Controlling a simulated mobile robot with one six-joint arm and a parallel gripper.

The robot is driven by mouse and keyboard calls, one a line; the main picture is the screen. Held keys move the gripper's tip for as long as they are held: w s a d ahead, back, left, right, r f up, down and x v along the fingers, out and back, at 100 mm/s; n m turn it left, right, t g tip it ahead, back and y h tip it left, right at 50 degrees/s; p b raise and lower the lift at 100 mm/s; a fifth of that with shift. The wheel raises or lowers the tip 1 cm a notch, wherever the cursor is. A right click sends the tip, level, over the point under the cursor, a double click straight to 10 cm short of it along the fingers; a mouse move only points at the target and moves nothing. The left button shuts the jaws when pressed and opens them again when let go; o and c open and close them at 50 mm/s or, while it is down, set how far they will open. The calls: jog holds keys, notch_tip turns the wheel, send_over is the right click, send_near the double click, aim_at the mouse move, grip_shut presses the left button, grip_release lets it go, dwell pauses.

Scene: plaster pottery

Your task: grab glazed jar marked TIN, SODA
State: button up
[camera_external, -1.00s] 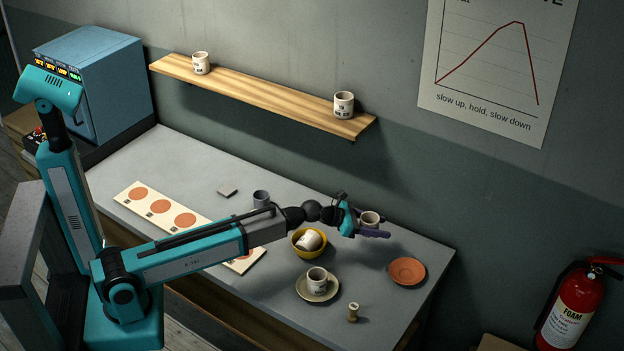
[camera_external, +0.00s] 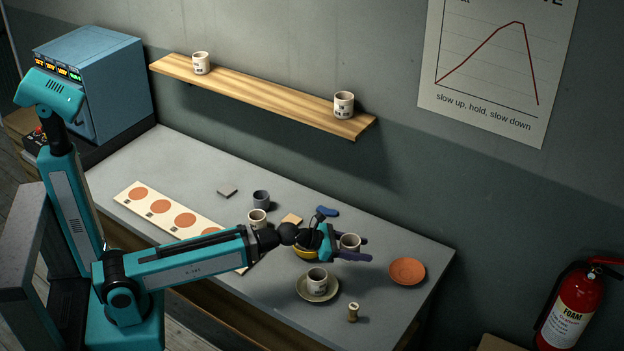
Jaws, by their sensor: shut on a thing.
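My gripper (camera_external: 345,248) is shut on a cream jar (camera_external: 349,241) above the right part of the grey bench, with a finger on each side of it. The held jar looks about upright, and its marking cannot be read. Two similar cream jars with dark labels stand on the wooden shelf, one at the left (camera_external: 201,64) and one at the right (camera_external: 344,104). Another cream jar (camera_external: 317,280) stands on a saucer (camera_external: 331,293), and one more (camera_external: 257,218) stands behind my forearm. Their labels are too small to read for certain.
A yellow bowl (camera_external: 304,254) is mostly hidden behind my gripper. An orange dish (camera_external: 407,271) lies at right, and a small brass-coloured piece (camera_external: 353,313) stands near the front edge. A grey cup (camera_external: 261,199) and a card of orange discs (camera_external: 159,207) lie further left.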

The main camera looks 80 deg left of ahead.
aim_at(349, 246)
jog(key=shift+s+d+f+b, duration=0.2)
jog(key=shift+d+b, duration=0.3)
jog(key=shift+b, duration=2.65)
jog(key=b, duration=0.3)
jog(key=s+b, duration=0.1)
jog(key=b, duration=0.3)
jog(key=shift+s+d+f, duration=0.1)
jog(key=shift+s+d, duration=0.1)
jog(key=shift+d, duration=0.15)
jog(key=shift+s+d+r+b, duration=0.2)
jog(key=shift+s+d+b, duration=0.8)
jog(key=shift+b, duration=1.9)
